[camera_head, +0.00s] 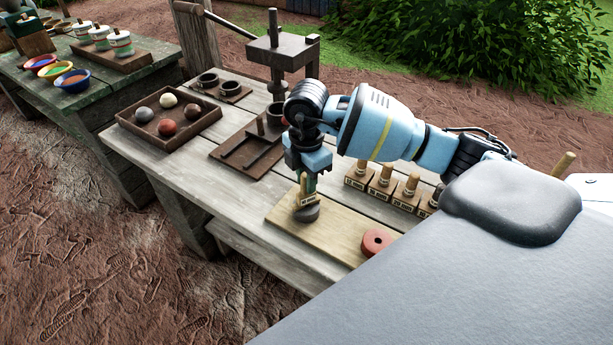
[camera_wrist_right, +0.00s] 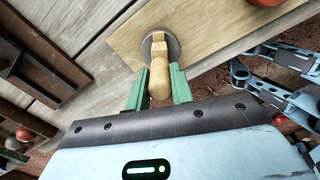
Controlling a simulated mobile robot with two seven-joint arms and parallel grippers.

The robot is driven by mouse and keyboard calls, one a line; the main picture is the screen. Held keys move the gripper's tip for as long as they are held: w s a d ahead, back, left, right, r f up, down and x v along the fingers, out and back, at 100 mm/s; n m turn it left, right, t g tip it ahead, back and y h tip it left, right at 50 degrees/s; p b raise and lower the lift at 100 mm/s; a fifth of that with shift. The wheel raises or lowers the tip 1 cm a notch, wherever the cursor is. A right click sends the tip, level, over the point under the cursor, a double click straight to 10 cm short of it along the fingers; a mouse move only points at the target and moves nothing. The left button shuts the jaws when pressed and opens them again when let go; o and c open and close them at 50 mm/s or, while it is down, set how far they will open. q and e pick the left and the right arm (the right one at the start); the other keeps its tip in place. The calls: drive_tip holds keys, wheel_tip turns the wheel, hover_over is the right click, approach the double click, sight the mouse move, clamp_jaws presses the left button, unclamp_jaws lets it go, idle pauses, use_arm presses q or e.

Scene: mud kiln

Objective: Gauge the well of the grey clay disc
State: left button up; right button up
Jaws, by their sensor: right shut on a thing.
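The grey clay disc (camera_head: 307,214) lies on a pale wooden board (camera_head: 285,218) on the bench; its rim also shows in the wrist view (camera_wrist_right: 173,46). My right gripper (camera_head: 308,183) is above the disc, its green fingers shut on a wooden gauge (camera_head: 309,198) with a pale label. In the wrist view the gauge (camera_wrist_right: 160,80) stands between the fingers, its lower end over the disc's middle. The gauge hides the well, so I cannot tell whether its tip is inside. My left gripper is not seen in the head view.
A red clay disc (camera_head: 376,242) lies on the same board. Several similar wooden gauges (camera_head: 386,175) stand in blocks behind it. A tray of clay balls (camera_head: 168,118) and a dark press (camera_head: 277,62) stand farther back. The bench's front left is clear.

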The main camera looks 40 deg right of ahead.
drive_tip(key=o, duration=1)
wheel_tip(320, 180, up, 8)
drive_tip(key=shift+f, duration=0.15)
idle(0.3)
